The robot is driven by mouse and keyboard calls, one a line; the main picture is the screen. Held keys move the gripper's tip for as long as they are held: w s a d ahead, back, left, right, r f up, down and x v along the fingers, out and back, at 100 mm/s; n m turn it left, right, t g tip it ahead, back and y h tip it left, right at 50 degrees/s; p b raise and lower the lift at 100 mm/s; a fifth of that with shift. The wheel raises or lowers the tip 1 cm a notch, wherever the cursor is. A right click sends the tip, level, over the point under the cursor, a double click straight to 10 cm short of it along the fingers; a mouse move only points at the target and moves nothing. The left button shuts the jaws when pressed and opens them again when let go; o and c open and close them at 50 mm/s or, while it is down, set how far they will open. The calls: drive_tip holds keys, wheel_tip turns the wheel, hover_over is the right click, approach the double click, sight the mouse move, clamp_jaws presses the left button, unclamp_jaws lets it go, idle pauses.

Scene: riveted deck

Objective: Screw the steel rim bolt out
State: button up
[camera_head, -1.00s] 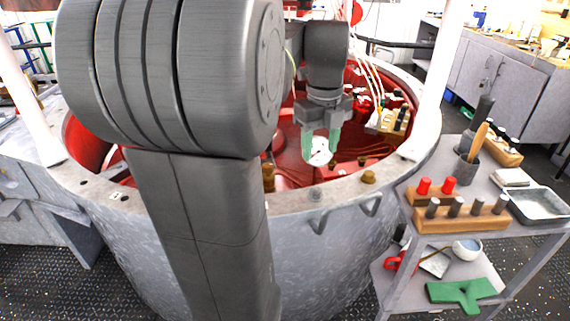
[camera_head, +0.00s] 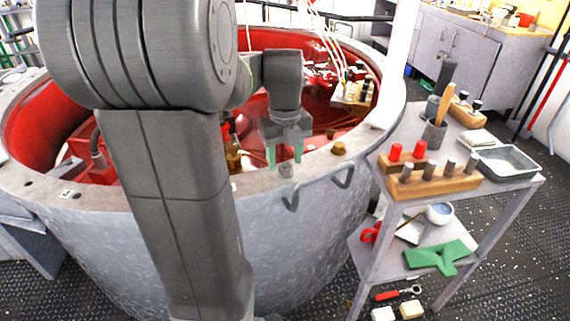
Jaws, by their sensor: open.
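The steel rim bolt (camera_head: 286,171) is a small grey head on the front rim of the big round tank (camera_head: 130,190). My gripper (camera_head: 285,160) points down with its green fingertips apart and nothing between them. It is right above the steel bolt in this view, one fingertip to each side. I cannot tell how small the gap in height is. A brass-coloured bolt (camera_head: 338,148) stands on the rim to the right of it.
A grey cart (camera_head: 400,207) stands right of the tank with wooden blocks of red and grey pegs (camera_head: 434,184), a metal tray (camera_head: 507,161) and a tool cup (camera_head: 433,134). The tank's inside is red.

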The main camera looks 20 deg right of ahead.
drive_tip(key=shift+f, duration=0.7)
drive_tip(key=c, duration=1)
drive_tip(key=shift+r+n+p, duration=0.1)
drive_tip(key=shift+n+p, duration=0.25)
drive_tip(key=shift+n, duration=0.05)
